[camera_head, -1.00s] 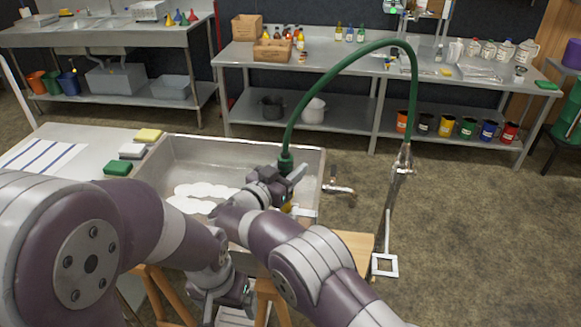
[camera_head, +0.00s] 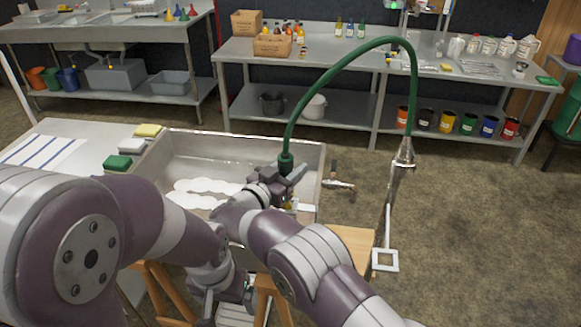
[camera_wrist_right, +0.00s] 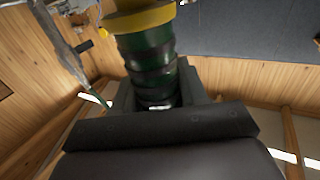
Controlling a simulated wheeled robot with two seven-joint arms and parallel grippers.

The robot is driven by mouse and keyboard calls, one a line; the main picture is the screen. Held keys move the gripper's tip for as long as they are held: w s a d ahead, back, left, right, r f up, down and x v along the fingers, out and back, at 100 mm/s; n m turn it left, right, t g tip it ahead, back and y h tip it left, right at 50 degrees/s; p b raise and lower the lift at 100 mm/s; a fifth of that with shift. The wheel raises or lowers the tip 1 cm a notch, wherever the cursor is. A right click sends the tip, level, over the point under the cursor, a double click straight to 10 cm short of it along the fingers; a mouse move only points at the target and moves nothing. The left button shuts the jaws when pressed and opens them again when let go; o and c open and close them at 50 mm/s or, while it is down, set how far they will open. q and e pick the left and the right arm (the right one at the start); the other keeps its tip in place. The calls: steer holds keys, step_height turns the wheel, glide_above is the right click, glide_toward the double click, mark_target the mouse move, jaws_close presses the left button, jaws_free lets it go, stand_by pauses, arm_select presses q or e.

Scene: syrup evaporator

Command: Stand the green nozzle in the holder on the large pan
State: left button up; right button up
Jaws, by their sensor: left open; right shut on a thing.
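The green nozzle (camera_head: 286,162) hangs at the end of a green hose, over the right part of the large pan (camera_head: 318,165). My right gripper (camera_head: 284,182) is shut on it. In the right wrist view the ribbed green nozzle (camera_wrist_right: 150,65) with its yellow end sits in the jaws of my right gripper (camera_wrist_right: 158,95). A pale bracket (camera_head: 307,208) shows at the pan's near right corner, just below the nozzle; it may be the holder, partly hidden by my arm. My left gripper (camera_head: 236,297) is open, low in front of the pan and mostly hidden.
The green hose (camera_head: 345,57) arches to a metal standpipe (camera_head: 397,180) right of the pan. A tap (camera_head: 340,184) sticks out from the pan's right wall. Sponges (camera_head: 118,162) lie on the table to the left. White patches (camera_head: 205,190) lie in the pan.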

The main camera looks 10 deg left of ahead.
steer(key=shift+f, duration=0.15)
steer(key=shift+f, duration=0.3)
stand_by(0.5)
steer(key=shift+f+b, duration=0.55)
steer(key=shift+f, duration=0.2)
steer(key=o, duration=1.2)
